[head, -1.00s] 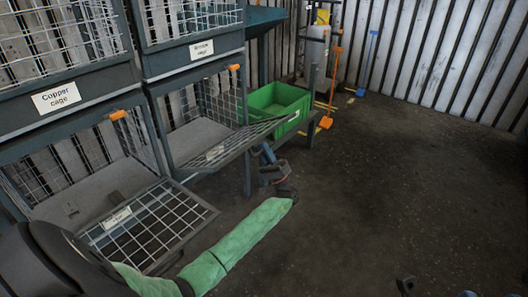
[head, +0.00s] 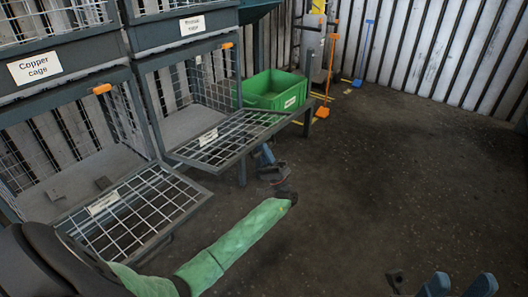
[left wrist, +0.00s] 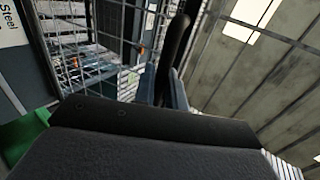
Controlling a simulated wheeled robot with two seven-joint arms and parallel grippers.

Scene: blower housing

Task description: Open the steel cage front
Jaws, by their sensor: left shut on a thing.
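The steel cage front (head: 235,136) is a grey-framed mesh panel, folded down and sticking out from the right lower cage in the head view. Its small label is too blurred to read there. A label reading "Steel" (left wrist: 11,24) shows at the left of the left wrist view.
Another mesh front (head: 133,208) hangs open at the left lower cage. The copper cage (head: 62,64) stands above it. A green bin (head: 272,92) stands behind the steel front. Orange and blue long-handled tools (head: 322,110) lean at the back wall. The dark floor at right is clear.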

